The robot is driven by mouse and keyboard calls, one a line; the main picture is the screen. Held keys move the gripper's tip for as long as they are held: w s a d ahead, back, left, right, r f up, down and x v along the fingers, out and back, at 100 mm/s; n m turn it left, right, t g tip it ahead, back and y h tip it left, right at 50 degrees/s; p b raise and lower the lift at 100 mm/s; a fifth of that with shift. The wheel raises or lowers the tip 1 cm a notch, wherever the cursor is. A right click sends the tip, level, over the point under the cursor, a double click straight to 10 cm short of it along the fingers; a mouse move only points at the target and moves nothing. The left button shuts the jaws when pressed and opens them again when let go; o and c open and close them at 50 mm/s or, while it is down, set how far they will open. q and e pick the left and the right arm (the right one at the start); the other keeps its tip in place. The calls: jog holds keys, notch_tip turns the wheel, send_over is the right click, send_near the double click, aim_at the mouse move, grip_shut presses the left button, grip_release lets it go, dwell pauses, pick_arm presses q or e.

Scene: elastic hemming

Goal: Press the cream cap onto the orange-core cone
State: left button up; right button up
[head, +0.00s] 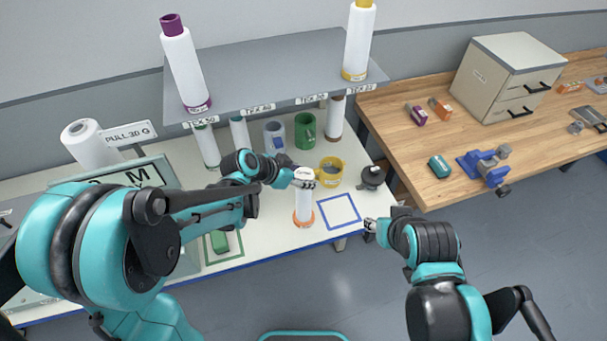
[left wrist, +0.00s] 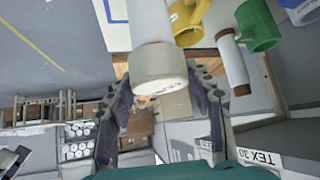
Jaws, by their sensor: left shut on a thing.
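The orange-core cone (head: 303,208) is a white upright spool with an orange rim at its base, near the front edge of the white table. The cream cap (head: 304,174) is at its top; it also shows in the left wrist view (left wrist: 158,72), in line with the white cone body (left wrist: 148,22). I cannot tell whether the cap is fully seated. My left gripper (head: 300,181) is shut on the cap, with fingers on both sides. My right gripper (head: 371,225) hangs off the table's front edge, away from the cone; its jaws are too small to read.
A yellow cup (head: 330,172) and a dark round pot (head: 372,176) stand near the cone. A blue-outlined square (head: 339,211) beside it is empty. A grey shelf (head: 265,75) with tall spools overhangs the back. A wooden bench (head: 440,140) stands at right.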

pick_arm(q)
jog(key=o, duration=1)
jog(key=shift+o, duration=0.2)
jog(key=v, duration=1.2)
jog(key=shift+f, duration=0.1)
jog(key=s+a+f+n+t+y+b, duration=0.1)
jog(key=s+a+f+n+y+b, duration=0.6)
jog(key=s+a+f+n+b, duration=0.3)
jog(key=s+a+f+b, duration=0.1)
jog(key=s+f+b, duration=0.2)
jog(key=f+b, duration=0.1)
jog(key=shift+s+f+n+t, duration=0.3)
jog(key=shift+s+f, duration=0.05)
jog(key=shift+f, duration=0.15)
